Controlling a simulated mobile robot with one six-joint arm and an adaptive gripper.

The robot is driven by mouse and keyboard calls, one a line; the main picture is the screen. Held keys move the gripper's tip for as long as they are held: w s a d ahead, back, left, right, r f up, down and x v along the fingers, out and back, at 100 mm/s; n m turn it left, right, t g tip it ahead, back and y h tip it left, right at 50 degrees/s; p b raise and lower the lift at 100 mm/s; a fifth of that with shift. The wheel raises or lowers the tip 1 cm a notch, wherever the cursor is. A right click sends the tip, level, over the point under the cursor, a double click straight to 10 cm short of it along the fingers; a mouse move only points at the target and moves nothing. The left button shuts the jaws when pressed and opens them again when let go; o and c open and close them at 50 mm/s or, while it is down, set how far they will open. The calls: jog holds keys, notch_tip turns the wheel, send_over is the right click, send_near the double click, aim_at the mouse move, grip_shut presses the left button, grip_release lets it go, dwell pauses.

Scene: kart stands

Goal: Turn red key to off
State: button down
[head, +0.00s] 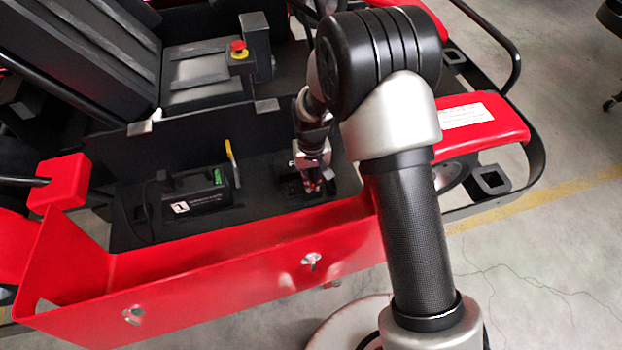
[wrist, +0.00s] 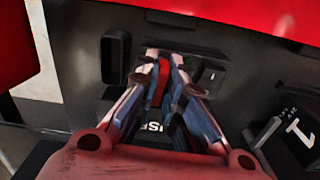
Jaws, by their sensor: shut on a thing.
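The red key (wrist: 160,82) shows as a narrow red piece between my two fingertips in the wrist view. My gripper (wrist: 164,72) is shut on it, with one finger on each side. The key sits over a dark panel (wrist: 215,72), and its lower part is hidden by the fingers. In the head view my gripper (head: 318,180) reaches down to the black floor of the kart, at a small black block (head: 292,188). The key is too small there to tell its turned position.
The kart's red side panel (head: 230,270) runs along the front. A seat (head: 205,75) and a red stop button (head: 238,47) are behind.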

aim_at(312, 178)
jog(key=shift+n, duration=0.4)
jog(key=c, duration=1.6)
grip_release()
jog(key=shift+c, duration=0.2)
jog(key=shift+r, duration=0.1)
notch_tip(312, 178, up, 12)
